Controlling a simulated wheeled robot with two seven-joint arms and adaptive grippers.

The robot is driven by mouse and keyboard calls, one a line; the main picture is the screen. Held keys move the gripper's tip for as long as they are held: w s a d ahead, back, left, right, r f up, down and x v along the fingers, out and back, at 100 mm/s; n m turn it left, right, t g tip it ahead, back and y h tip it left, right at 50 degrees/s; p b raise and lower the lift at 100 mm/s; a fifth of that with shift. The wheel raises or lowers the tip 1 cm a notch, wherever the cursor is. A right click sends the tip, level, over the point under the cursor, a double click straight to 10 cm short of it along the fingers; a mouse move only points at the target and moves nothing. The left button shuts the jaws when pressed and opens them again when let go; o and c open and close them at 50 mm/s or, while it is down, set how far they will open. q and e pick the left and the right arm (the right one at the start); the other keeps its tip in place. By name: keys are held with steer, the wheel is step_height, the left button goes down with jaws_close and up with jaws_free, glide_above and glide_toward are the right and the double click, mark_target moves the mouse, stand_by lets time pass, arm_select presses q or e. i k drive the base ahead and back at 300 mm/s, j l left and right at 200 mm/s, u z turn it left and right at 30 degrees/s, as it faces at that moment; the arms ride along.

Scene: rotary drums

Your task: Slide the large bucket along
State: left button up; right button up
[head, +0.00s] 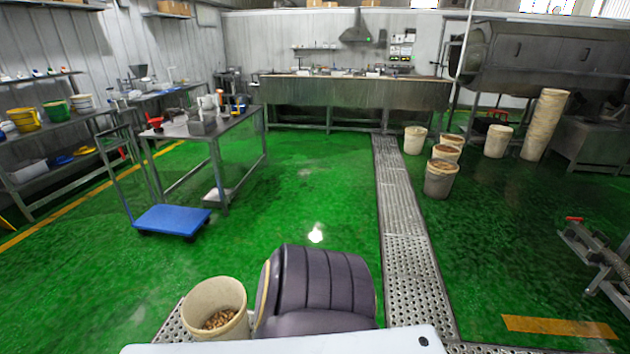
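A large cream bucket (217,308) stands upright on the floor at the bottom, left of centre, close in front of me. Brown lumpy pieces lie inside it, low below the rim. Its right side meets the edge of a dark ribbed rounded shape in the picture; I cannot tell whether they touch, or whether that shape is part of my own body. Other, smaller-looking buckets stand farther off at the right, among them a brown-filled one (440,178) and a pale one (497,141). Neither of my grippers shows in this view.
A metal drain grate (402,215) runs away from me across the green floor. A blue platform trolley (172,220) stands left, by a steel table (200,130). A metal stand (600,255) is at the right edge. Green floor between trolley and grate is clear.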

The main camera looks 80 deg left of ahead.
mark_target(215, 310)
steer(key=u, duration=3.85)
